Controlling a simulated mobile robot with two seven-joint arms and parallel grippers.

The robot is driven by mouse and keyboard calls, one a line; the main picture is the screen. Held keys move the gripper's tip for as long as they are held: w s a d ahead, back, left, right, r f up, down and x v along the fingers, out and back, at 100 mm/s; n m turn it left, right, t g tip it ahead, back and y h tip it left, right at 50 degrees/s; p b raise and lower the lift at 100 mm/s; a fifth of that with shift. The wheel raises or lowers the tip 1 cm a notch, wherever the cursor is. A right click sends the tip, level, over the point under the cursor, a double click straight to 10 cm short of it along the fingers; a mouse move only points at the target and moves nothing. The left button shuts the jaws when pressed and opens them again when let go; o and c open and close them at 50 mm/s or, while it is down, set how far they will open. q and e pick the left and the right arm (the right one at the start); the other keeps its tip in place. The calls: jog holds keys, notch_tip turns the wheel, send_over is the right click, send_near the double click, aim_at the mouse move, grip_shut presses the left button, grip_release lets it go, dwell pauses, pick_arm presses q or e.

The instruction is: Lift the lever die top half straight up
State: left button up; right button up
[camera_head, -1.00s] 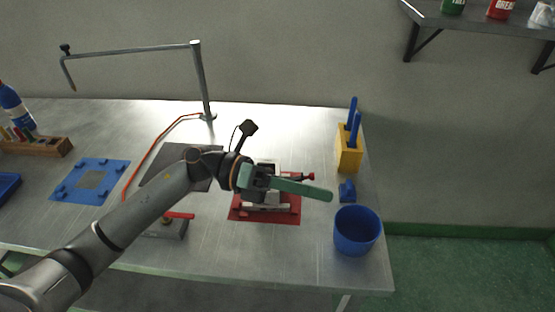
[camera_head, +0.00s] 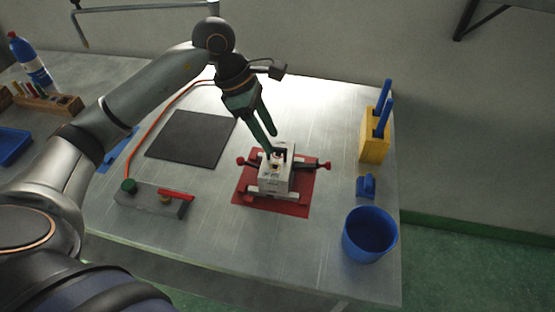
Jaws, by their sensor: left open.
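The lever die (camera_head: 274,180) is a light grey block with side bars and red knobs at its left and right. It sits on a red mat (camera_head: 290,208) near the table's middle. A small dark opening with a light part shows on its top. My left gripper (camera_head: 273,145) comes down from above and behind the die, its green fingers open and pointing down at the die's rear top edge. The fingertips look close to the die; I cannot tell whether they touch it. The seam between the die's halves is too small to make out. My right gripper is not in view.
A blue bucket (camera_head: 369,235), a small blue piece (camera_head: 366,186) and a yellow holder with blue-handled tools (camera_head: 374,144) stand right of the die. A dark plate (camera_head: 191,138) and a grey box with a red lever (camera_head: 152,198) lie left. The table's front is clear.

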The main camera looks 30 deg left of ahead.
aim_at(277, 150)
pick_arm(q)
jog(key=p+x, duration=0.1)
jog(key=x, duration=0.4)
jog(key=shift+w+f, duration=0.2)
jog(key=shift+f, duration=0.15)
jog(key=shift+c, duration=0.2)
grip_shut()
jog(key=shift+r, duration=0.15)
dwell(0.8)
